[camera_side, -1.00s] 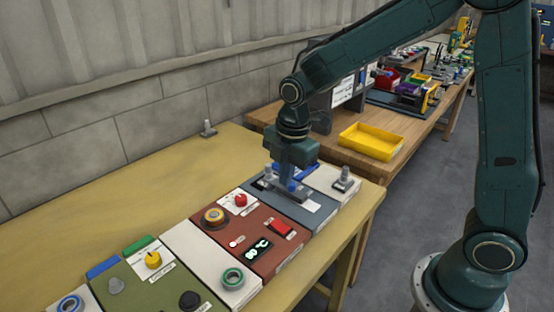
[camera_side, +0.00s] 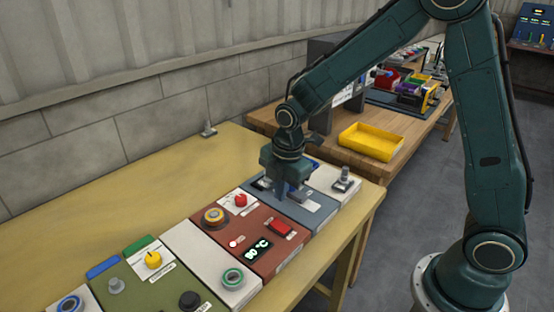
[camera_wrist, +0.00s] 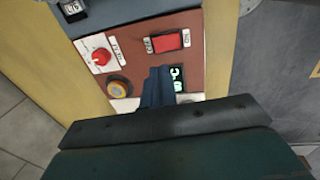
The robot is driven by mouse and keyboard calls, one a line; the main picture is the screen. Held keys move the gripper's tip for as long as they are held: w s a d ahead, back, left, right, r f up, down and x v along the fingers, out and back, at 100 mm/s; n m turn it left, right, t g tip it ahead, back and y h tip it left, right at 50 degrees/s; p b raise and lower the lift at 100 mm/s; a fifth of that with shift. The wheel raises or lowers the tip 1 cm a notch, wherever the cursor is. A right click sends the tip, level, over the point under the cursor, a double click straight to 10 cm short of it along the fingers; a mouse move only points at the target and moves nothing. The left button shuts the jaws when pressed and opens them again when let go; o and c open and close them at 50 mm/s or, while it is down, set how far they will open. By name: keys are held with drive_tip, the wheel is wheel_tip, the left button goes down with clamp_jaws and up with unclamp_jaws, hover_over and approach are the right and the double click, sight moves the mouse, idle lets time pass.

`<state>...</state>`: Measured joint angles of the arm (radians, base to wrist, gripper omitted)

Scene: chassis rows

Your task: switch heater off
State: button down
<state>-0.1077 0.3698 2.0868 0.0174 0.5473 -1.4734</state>
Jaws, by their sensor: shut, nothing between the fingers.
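The red-brown panel (camera_side: 222,225) lies on the yellow bench and carries a red rocker switch (camera_side: 280,228), a lit display (camera_side: 257,249) with a °C reading, a yellow-orange round button (camera_side: 214,216) and a red knob (camera_side: 240,200) on a white plate. In the wrist view the rocker (camera_wrist: 169,41) has small labels at both ends, too small to read surely; which end is pressed I cannot tell.
The blue-grey panel (camera_side: 310,212) and a white panel with a grey upright fitting (camera_side: 343,180) lie to the right. A white panel with a green ring (camera_side: 233,277) and an olive panel (camera_side: 140,279) lie left. A yellow bin (camera_side: 371,142) stands on the wooden table behind.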

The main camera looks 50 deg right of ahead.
sight(277, 224)
drive_tip(key=shift+w+f, duration=0.2)
drive_tip(key=shift+f, duration=1.3)
drive_tip(key=shift+w+f, duration=0.2)
drive_tip(key=shift+f, duration=1.25)
drive_tip(key=shift+w+f, duration=0.2)
drive_tip(key=shift+f, duration=1.3)
drive_tip(key=shift+w, duration=0.1)
drive_tip(key=shift+f+g, duration=0.2)
drive_tip(key=shift+g, duration=0.1)
drive_tip(key=shift+s, duration=0.2)
drive_tip(key=shift+s+r, duration=0.15)
drive_tip(key=shift+s, duration=0.45)
drive_tip(key=shift+r, duration=0.15)
